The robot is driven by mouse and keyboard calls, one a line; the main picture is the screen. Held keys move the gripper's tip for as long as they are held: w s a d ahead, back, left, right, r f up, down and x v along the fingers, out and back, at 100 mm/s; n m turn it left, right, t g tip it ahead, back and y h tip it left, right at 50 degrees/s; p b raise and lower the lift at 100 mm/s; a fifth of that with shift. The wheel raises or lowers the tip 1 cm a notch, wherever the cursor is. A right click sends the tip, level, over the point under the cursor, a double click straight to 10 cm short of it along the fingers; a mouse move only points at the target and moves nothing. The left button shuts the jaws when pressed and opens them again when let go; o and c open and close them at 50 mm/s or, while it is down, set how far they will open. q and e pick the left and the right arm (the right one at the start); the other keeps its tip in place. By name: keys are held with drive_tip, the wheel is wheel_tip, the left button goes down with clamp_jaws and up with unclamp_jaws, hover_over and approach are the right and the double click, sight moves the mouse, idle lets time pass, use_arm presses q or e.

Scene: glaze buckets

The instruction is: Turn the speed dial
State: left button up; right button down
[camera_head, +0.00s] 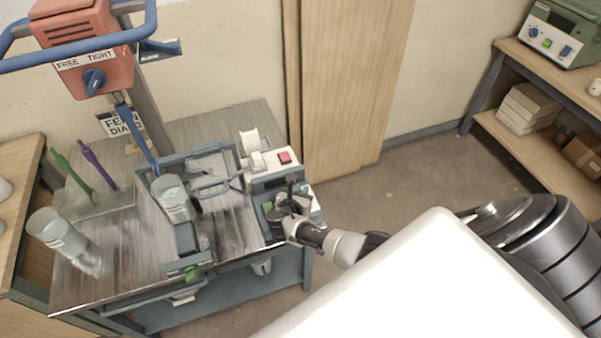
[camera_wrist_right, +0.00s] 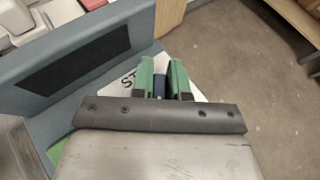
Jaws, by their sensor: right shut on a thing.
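My right gripper (camera_head: 288,207) reaches in from the right to the control box at the right end of the bench. In the right wrist view its green-padded fingertips (camera_wrist_right: 161,82) are closed around a small dark blue dial (camera_wrist_right: 159,87). The dial sits on a white plate (camera_wrist_right: 127,82) with partly hidden lettering that starts "ST". The gripper and wrist hide most of the dial and its marks, so its setting cannot be read. My left gripper is not in view.
The control box carries a red switch (camera_head: 285,158). A mixer stand with an orange head (camera_head: 83,45) and a blue FREE/TIGHT knob (camera_head: 94,80) rises at the back left. A clear container (camera_head: 57,231) stands at the bench's left. Floor right of the bench is free.

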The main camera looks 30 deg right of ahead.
drive_tip(key=shift+s+a+f, duration=0.15)
drive_tip(key=shift+s+f, duration=0.1)
drive_tip(key=shift+f, duration=0.1)
drive_tip(key=c, duration=1.1)
unclamp_jaws()
drive_tip(key=shift+c, duration=0.2)
drive_tip(key=shift+w+r, duration=0.1)
drive_tip(key=shift+r, duration=0.1)
drive_tip(key=p+v, duration=0.1)
drive_tip(key=v, duration=0.9)
drive_tip(key=shift+a+r, duration=0.15)
drive_tip(key=shift+a, duration=0.15)
